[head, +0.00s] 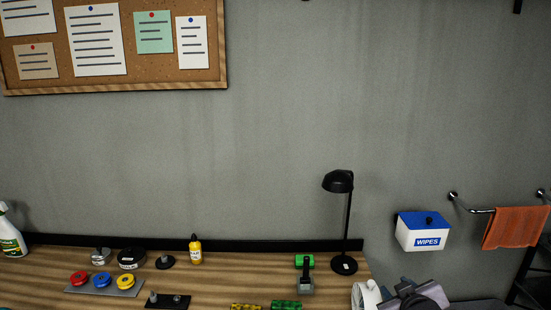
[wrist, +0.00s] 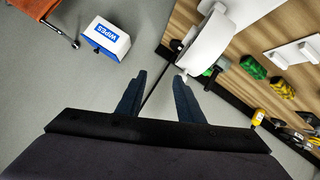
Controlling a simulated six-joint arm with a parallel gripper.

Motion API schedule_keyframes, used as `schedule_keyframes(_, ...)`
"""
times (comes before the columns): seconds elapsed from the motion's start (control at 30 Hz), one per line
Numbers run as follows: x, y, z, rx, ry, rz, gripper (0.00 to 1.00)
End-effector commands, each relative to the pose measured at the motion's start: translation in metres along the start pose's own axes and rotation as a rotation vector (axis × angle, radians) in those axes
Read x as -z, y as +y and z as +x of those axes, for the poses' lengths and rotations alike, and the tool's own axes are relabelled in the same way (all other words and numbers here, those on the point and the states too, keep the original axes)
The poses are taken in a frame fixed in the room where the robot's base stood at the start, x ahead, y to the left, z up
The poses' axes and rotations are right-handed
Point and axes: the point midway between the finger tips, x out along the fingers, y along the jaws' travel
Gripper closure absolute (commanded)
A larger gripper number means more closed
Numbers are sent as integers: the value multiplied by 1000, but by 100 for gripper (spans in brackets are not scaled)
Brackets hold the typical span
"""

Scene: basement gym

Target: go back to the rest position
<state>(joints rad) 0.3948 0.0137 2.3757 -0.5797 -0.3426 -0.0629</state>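My gripper (wrist: 160,76) shows in the wrist view with its two dark blue fingers apart and nothing between them. Its fingertips point toward the wall, between the wipes box and the wooden bench.
A white rounded object (wrist: 208,42) lies near the right finger; contact cannot be told. The wipes box (head: 422,231) and orange towel (head: 516,228) are at the wall.

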Motion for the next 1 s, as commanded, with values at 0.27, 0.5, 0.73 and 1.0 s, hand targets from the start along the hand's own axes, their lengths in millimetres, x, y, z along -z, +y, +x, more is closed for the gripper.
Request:
schedule_keyframes(0.27, -126, -118, -24, 144, -467, 176, 66)
schedule_keyframes(0.5, -198, -201, -89, 284, -821, 265, 66)
schedule_keyframes(0.73, -221, -233, -127, 352, -977, 290, 66)
schedule_keyframes(1.0, -222, -235, -132, 359, -995, 293, 66)
